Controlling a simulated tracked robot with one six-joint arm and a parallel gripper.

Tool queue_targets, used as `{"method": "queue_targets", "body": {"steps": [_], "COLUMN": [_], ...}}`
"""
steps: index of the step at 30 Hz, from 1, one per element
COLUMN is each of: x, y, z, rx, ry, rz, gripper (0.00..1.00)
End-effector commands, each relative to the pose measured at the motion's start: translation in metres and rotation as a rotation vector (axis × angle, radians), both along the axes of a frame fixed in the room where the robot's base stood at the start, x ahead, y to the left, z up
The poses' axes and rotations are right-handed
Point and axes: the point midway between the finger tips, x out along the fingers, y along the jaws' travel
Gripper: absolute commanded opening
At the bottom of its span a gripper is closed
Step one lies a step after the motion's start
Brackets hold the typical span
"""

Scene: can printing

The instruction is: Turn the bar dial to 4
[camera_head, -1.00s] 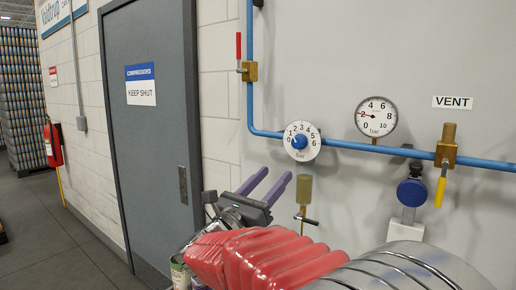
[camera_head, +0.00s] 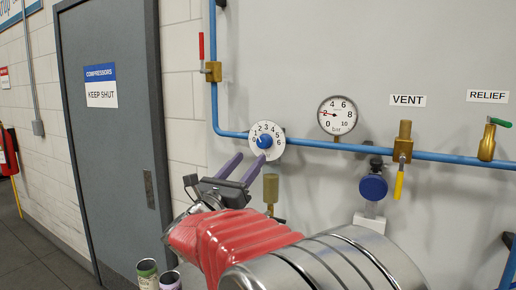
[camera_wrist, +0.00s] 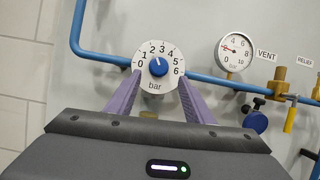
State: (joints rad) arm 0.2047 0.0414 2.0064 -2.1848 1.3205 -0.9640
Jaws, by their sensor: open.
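The bar dial (camera_head: 265,141) is a white round plate with numbers 0 to 6 and a blue knob at its centre, mounted on the wall by the blue pipe. It also shows in the wrist view (camera_wrist: 158,87), where a small light mark on the blue knob (camera_wrist: 158,68) points up, slightly left, around 2; the exact reading is hard to tell. My gripper (camera_head: 247,158) has two purple fingers, open and empty. In the wrist view the fingers (camera_wrist: 159,80) point at the dial, one either side of its lower half, and appear short of the knob.
A round pressure gauge (camera_head: 337,115) right of the dial has its needle near 2. Vent valve (camera_head: 402,147) with yellow handle, relief valve (camera_head: 488,140) with green handle and a red-handled valve (camera_head: 212,71) are on the piping. A brass fitting (camera_head: 270,189) sits below the dial.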

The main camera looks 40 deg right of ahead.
Motion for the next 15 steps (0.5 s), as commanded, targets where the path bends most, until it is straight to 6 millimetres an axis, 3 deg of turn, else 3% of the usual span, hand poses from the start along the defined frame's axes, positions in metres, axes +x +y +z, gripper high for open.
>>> {"method": "queue_targets", "body": {"steps": [9, 15], "x": [0.015, 0.022], "y": [-0.044, -0.062], "z": [0.019, 0.028], "rx": [0.000, 0.000], "ry": [-0.001, 0.000], "rz": [-0.002, 0.000], "gripper": [0.48, 0.48]}}
